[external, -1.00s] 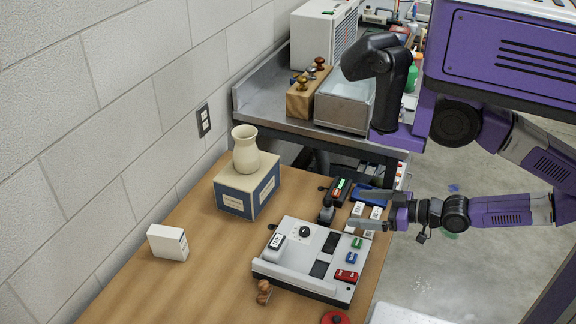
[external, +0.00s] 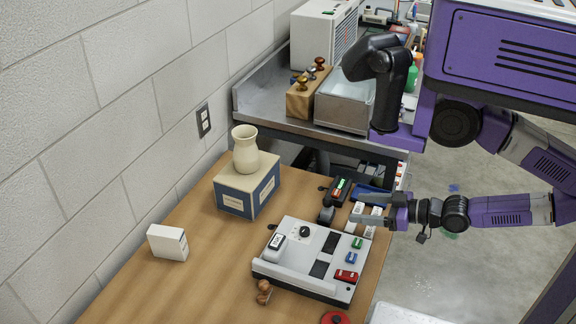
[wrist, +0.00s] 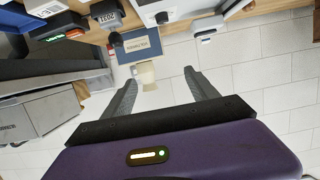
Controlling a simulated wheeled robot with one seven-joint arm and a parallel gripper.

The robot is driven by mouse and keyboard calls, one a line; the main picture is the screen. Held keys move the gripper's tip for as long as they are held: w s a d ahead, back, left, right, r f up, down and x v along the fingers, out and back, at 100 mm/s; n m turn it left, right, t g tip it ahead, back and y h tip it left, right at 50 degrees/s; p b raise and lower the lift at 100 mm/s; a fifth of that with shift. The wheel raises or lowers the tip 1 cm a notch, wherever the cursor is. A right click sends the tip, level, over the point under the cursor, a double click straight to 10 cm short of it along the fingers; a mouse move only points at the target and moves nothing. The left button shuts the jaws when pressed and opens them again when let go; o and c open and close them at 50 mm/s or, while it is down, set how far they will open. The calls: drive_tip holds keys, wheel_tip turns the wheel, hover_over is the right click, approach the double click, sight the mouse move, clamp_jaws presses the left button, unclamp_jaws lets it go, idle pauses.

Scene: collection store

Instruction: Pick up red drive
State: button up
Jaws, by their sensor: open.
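A small red drive (external: 346,275) lies at the right front corner of a grey panel device (external: 290,286) on the wooden table. A green drive (external: 357,243) and a blue drive (external: 351,258) lie behind it on the same panel. My gripper (external: 358,208) is near the table's right edge, behind the panel and apart from the red drive, pointing left. In the wrist view my gripper's two fingers (wrist: 160,85) are spread, with nothing between them. I cannot make out the red drive for certain in the wrist view.
A cream vase (external: 246,149) stands on a blue and beige box (external: 247,187). A white box (external: 168,243) is at the left. A dark device with a lit strip (external: 338,190) is just behind my gripper. A wooden-handled stamp (external: 264,291) lies in front of the panel.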

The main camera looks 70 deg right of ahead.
drive_tip(key=w+d+m+t+h+p, duration=0.1)
drive_tip(key=w+d+m+h, duration=0.35)
drive_tip(key=w+d, duration=0.7)
drive_tip(key=w+d+m+h+p, duration=0.1)
drive_tip(key=w+d+m+h, duration=0.2)
drive_tip(key=w+d+m, duration=0.75)
drive_tip(key=w+d+f+n+y+b, duration=0.1)
drive_tip(key=w+f+n+y, duration=0.1)
drive_tip(key=w+f+n, duration=0.1)
drive_tip(key=w+d+f+n+y+b, duration=0.1)
drive_tip(key=w+f+n+y+b, duration=0.1)
drive_tip(key=w+n, duration=0.4)
drive_tip(key=w+d+f+n+g+y+b, duration=0.1)
drive_tip(key=w+f+n+y, duration=0.1)
drive_tip(key=w+f+n, duration=0.2)
drive_tip(key=shift+w+d+f+n+y+b, duration=0.15)
drive_tip(key=shift+w+f+b, duration=0.05)
drive_tip(key=shift+w, duration=0.2)
drive_tip(key=shift+w+d+f+n+y+b, duration=0.1)
drive_tip(key=shift+w+d+f+n+b, duration=0.1)
drive_tip(key=shift+w, duration=0.15)
drive_tip(key=shift+w+a+f+n+y, duration=0.1)
drive_tip(key=shift+w+a+n+y, duration=0.05)
drive_tip(key=shift+w+n+y, duration=0.4)
drive_tip(key=shift+w, duration=0.3)
drive_tip(key=p+x, duration=0.1)
drive_tip(key=x, duration=1)
drive_tip(key=shift+w+a+f, duration=0.1)
drive_tip(key=shift+a+f, duration=0.05)
drive_tip(key=shift+f, duration=0.1)
